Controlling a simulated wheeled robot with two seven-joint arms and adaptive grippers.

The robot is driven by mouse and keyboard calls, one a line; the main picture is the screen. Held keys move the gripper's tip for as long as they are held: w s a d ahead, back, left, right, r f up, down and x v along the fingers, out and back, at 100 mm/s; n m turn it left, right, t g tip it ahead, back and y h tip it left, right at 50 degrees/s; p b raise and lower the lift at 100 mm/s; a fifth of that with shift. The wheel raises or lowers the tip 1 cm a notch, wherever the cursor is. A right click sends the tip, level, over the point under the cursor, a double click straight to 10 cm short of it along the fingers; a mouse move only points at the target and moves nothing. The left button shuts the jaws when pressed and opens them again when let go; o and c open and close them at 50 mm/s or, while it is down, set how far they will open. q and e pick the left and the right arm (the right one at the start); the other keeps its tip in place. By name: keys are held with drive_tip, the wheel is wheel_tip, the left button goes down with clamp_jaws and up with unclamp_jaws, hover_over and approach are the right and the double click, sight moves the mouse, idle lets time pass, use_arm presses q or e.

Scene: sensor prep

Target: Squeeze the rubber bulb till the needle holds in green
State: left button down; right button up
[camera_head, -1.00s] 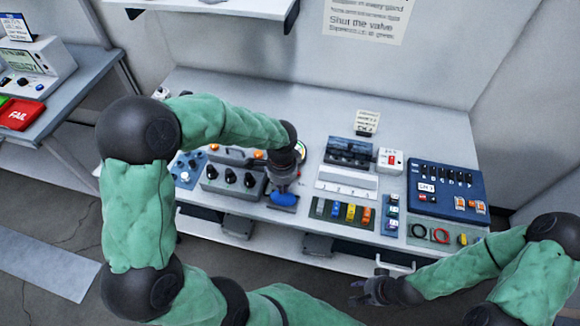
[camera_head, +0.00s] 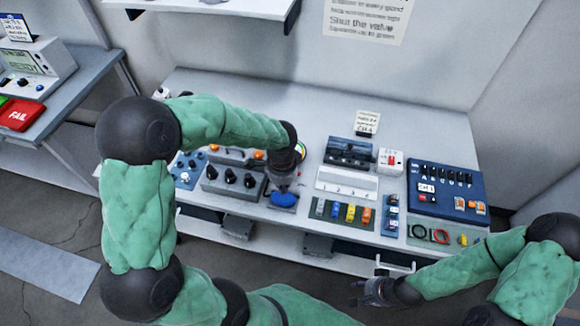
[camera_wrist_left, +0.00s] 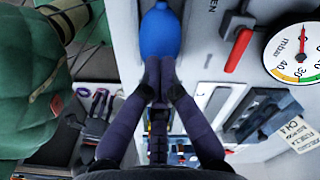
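The blue rubber bulb (camera_head: 284,199) lies at the bench's front edge. It also shows at the top of the left wrist view (camera_wrist_left: 160,33). My left gripper (camera_head: 284,187) points down at it from above. In the wrist view its fingertips (camera_wrist_left: 160,68) are together at the bulb's near end, with no bulb seen between them. Whether they touch it I cannot tell. The round mbar gauge (camera_wrist_left: 288,50) is partly cut off; its red needle points to the top of the picture, away from the green band at the bottom. My right gripper (camera_head: 362,293) is open and empty in front of the bench.
A red lever (camera_wrist_left: 238,50) sits between bulb and gauge. A grey box with black knobs (camera_head: 231,182) stands left of the bulb. A panel of coloured blocks (camera_head: 343,213) lies to its right, with a blue switch box (camera_head: 447,188) beyond.

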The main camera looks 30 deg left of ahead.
use_arm(q)
drive_tip(key=shift+f+b, duration=1.1)
drive_tip(key=shift+f, duration=0.55)
idle(1.1)
idle(0.3)
drive_tip(key=shift+r+p, duration=3)
drive_tip(key=shift+r, duration=0.55)
wheel_tip(320, 180, up, 3)
drive_tip(key=m+p, duration=0.3)
drive_tip(key=m, duration=0.3)
drive_tip(key=shift+f, duration=0.2)
